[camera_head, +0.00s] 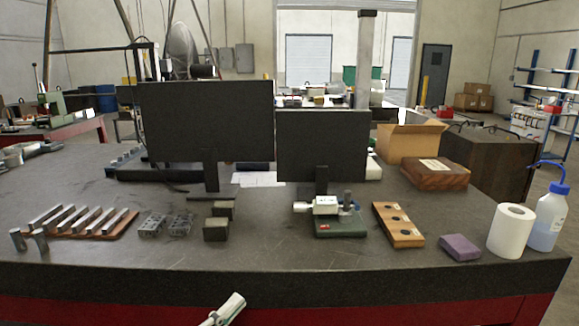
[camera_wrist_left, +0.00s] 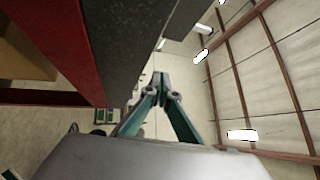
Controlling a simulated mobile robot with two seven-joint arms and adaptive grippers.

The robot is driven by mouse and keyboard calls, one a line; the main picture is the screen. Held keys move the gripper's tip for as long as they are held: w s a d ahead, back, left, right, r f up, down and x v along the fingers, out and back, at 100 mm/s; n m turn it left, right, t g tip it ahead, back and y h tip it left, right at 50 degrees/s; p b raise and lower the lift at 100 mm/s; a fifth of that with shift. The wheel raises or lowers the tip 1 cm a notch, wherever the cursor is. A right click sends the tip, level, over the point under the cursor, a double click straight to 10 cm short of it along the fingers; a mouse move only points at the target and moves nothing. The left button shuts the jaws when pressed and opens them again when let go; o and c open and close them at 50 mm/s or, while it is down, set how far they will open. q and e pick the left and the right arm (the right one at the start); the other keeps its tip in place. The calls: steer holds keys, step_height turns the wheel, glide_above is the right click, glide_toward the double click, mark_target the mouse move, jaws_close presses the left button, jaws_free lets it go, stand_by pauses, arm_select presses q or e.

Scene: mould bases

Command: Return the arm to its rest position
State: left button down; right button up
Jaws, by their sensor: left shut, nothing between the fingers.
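In the left wrist view my left gripper (camera_wrist_left: 161,80) shows two teal fingers whose tips meet, with nothing between them. It is beside the edge of the table, over open space. In the head view a small pale part of my left arm and gripper (camera_head: 228,309) shows at the bottom, left of the middle, in front of the table's front edge. It touches nothing that I can see. The rest of the arm is out of the picture. My right gripper is in neither view.
The dark table (camera_head: 300,265) fills the middle. On it are metal bars (camera_head: 72,218), two black screens (camera_head: 207,120), a green-based vise (camera_head: 338,222), a wooden block (camera_head: 397,224), a paper roll (camera_head: 511,231) and a wash bottle (camera_head: 547,222). The table's front strip is clear.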

arm_select(q)
steer(key=s+a+f+n+g+y, duration=0.2)
steer(key=s+f+n, duration=0.4)
steer(key=f, duration=0.4)
steer(key=s+a+f+n+g+y+p, duration=0.1)
steer(key=s+a+f+n+g+y, duration=0.1)
steer(key=s+a+f+n+y, duration=0.2)
steer(key=s+a+f+n+g+y, duration=0.2)
steer(key=s+f+n, duration=0.7)
steer(key=f, duration=0.9)
steer(key=a+n+y, duration=0.1)
steer(key=n+y, duration=0.1)
steer(key=shift+s+y+p, duration=0.15)
steer(key=shift+y+p, duration=0.15)
steer(key=shift+p, duration=0.1)
